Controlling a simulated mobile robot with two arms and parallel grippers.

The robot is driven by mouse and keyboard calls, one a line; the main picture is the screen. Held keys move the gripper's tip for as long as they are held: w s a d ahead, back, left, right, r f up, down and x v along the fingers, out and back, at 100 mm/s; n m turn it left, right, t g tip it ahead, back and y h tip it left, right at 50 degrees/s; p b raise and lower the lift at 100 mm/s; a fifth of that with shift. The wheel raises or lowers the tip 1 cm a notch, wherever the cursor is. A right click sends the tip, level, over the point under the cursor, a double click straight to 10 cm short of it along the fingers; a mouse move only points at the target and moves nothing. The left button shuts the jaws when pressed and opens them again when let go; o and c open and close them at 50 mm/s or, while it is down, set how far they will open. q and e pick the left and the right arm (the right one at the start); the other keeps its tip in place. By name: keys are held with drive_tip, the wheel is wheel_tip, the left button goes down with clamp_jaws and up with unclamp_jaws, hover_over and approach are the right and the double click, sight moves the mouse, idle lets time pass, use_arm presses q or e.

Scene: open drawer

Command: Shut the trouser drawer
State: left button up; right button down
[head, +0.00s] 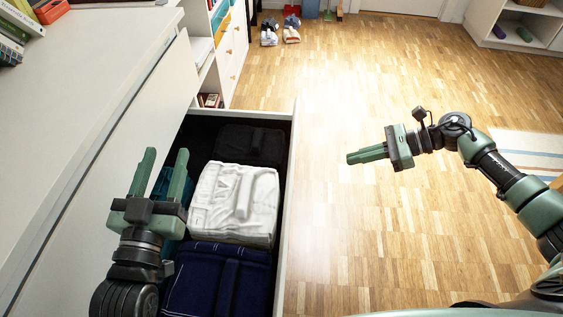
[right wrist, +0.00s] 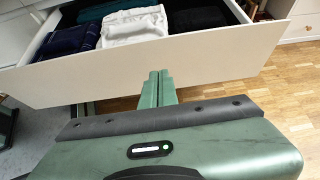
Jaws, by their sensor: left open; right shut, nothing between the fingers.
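The trouser drawer stands open from the white cabinet, its white front panel (head: 289,200) running along its right side in the head view. The outer face of the panel (right wrist: 215,58) spans the right wrist view. Folded trousers lie inside: white (head: 232,205), dark blue (head: 217,280), black (head: 250,145) and a partly hidden teal pair. My left gripper (head: 165,155) is open and empty over the drawer's left part, beside the white trousers. My right gripper (head: 349,158) is shut and empty, pointing at the outside of the panel with a visible gap. Its closed fingers also show in the right wrist view (right wrist: 159,76).
The white cabinet top (head: 75,70) with books (head: 15,35) lies at the left. A shelf unit (head: 225,50) with shoes (head: 280,30) beside it stands at the back. The wooden floor (head: 350,230) right of the drawer is clear. A striped rug (head: 525,150) lies at the far right.

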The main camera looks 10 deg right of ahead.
use_arm(q)
wheel_tip(320, 180, up, 8)
drive_tip(key=s+t+h+b, duration=0.1)
drive_tip(key=s+t, duration=0.2)
drive_tip(key=t, duration=0.2)
drive_tip(key=shift+d+h+b, duration=0.25)
drive_tip(key=shift+h+b, duration=0.05)
drive_tip(key=shift+b, duration=0.1)
use_arm(e)
drive_tip(key=a+r+x, duration=0.1)
drive_tip(key=x, duration=1.2)
drive_tip(key=shift+w+a+r, duration=0.15)
drive_tip(key=shift+r, duration=0.05)
drive_tip(key=shift+a, duration=0.1)
